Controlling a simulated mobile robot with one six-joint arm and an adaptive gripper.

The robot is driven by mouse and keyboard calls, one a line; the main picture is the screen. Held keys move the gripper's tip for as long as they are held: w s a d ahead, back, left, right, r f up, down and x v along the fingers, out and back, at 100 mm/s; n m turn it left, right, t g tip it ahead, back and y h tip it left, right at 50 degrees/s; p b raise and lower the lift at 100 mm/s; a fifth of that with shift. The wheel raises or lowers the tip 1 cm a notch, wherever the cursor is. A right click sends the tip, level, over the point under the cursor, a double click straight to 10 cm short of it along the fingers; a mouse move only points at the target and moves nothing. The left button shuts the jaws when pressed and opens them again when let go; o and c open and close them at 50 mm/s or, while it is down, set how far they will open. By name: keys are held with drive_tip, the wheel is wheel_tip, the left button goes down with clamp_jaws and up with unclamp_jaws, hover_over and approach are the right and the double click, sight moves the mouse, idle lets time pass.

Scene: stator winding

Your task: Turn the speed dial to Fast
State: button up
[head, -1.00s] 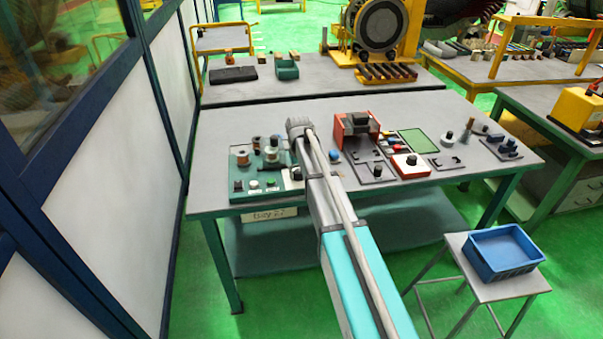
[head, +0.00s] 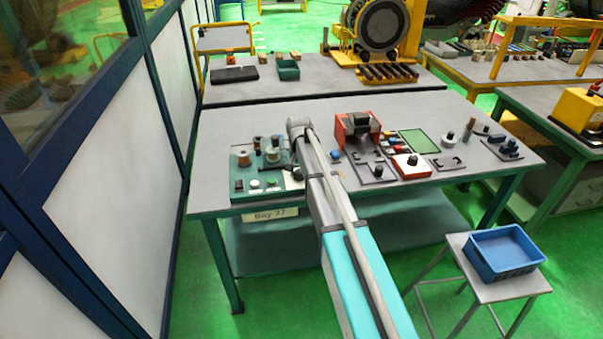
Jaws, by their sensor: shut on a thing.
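The green winder panel (head: 240,193) lies at the front left of the grey bench. It carries copper-coloured spools (head: 243,158), a black knob (head: 239,184), a pale button (head: 254,184) and a green button (head: 271,182). My arm reaches over the bench, and my gripper (head: 291,168) points down at the panel's right end. Its dark fingers are small and partly hidden by my wrist. They are shut on what appears to be the speed dial at the panel's right end. The dial itself and its pointer and markings are hidden or too small to read.
Right of my arm stand a red fixture (head: 345,130), a grey plate (head: 376,171), a red-and-white box with a black knob (head: 411,168) and a green mat (head: 419,141). A blue crate (head: 503,268) sits on a stool. The bench (head: 220,130) is clear behind the panel.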

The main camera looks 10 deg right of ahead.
drive_tip(key=shift+w, duration=0.2)
drive_tip(key=o, duration=1.1)
drive_tip(key=shift+o, duration=0.2)
drive_tip(key=shift+s, duration=0.1)
drive_tip(key=shift+r, duration=0.1)
